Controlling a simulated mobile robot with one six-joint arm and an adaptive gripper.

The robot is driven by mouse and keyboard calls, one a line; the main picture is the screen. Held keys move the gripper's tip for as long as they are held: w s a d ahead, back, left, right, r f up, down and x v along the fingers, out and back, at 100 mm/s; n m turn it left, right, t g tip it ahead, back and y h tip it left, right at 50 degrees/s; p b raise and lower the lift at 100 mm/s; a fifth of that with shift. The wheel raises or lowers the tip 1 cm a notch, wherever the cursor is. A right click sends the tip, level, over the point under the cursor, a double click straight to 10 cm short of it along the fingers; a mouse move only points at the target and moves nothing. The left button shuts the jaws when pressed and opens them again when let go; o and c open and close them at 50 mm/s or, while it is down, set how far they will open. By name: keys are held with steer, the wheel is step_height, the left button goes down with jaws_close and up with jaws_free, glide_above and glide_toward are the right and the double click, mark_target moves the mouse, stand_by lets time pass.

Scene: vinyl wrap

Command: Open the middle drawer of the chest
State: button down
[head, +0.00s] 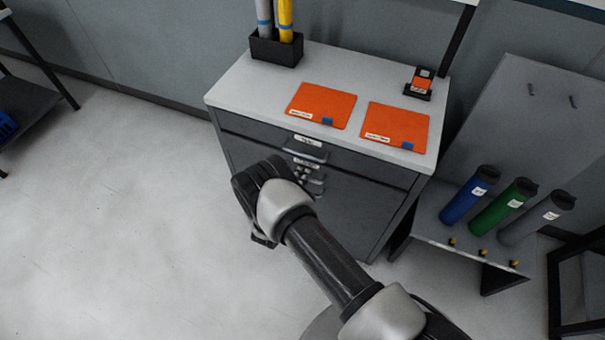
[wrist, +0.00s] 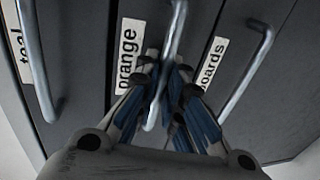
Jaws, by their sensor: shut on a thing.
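The grey chest (head: 350,205) stands with its front facing me, and its drawers look shut. In the wrist view three drawer fronts lie side by side, with labels reading "teal" (wrist: 20,42), "orange" (wrist: 127,55) and "boards" (wrist: 208,65). The middle drawer's bar handle (wrist: 176,22) runs between the fingers of my gripper (wrist: 162,78). My gripper is shut on this handle. In the head view my wrist and arm hide much of the lower drawer fronts and the fingertips.
Two orange folders (head: 322,105) (head: 395,127) and a black holder with tubes (head: 275,47) are on the chest top. A stand with blue, green and grey cylinders (head: 503,207) is close at the right. The floor (head: 120,220) at the left is clear.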

steer(key=f+v, duration=0.2)
steer(key=v, duration=1)
steer(key=s+f+v, duration=0.1)
steer(key=f+v, duration=0.2)
steer(key=v, duration=0.9)
steer(key=shift+s+a+p, duration=0.3)
steer(key=shift+p, duration=0.1)
steer(key=c, duration=2)
jaws_free()
steer(key=shift+o, duration=0.2)
steer(key=v, duration=1.2)
steer(key=shift+d, duration=0.1)
